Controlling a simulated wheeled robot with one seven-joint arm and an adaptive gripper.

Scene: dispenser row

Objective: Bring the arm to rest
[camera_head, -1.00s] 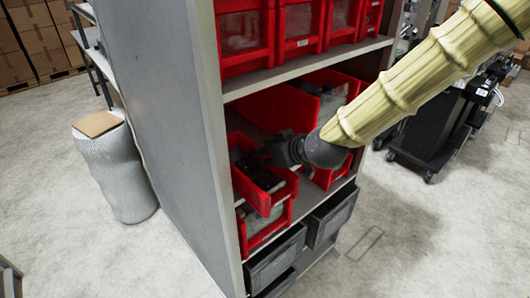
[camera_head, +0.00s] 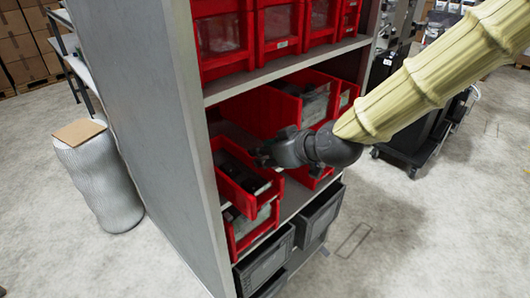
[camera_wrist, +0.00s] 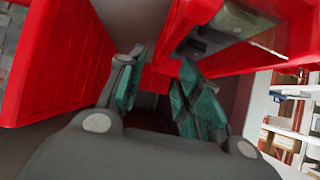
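My gripper (camera_head: 266,154) is at the middle shelf of the grey rack, close to the right side of a red bin (camera_head: 232,184) that juts out at the left. In the wrist view its two teal-padded fingers (camera_wrist: 158,88) stand apart, with nothing seen between them. My arm comes in from the upper right, reaching toward the shelf. Whether the gripper touches the bin or the shelf cannot be told.
The grey rack (camera_head: 150,130) has more red bins (camera_head: 284,24) above and dark crates (camera_head: 265,262) below. A red bin wall (camera_wrist: 65,62) is close on the left in the wrist view. A ribbed white stool (camera_head: 100,185) stands left; open floor (camera_head: 420,240) lies right.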

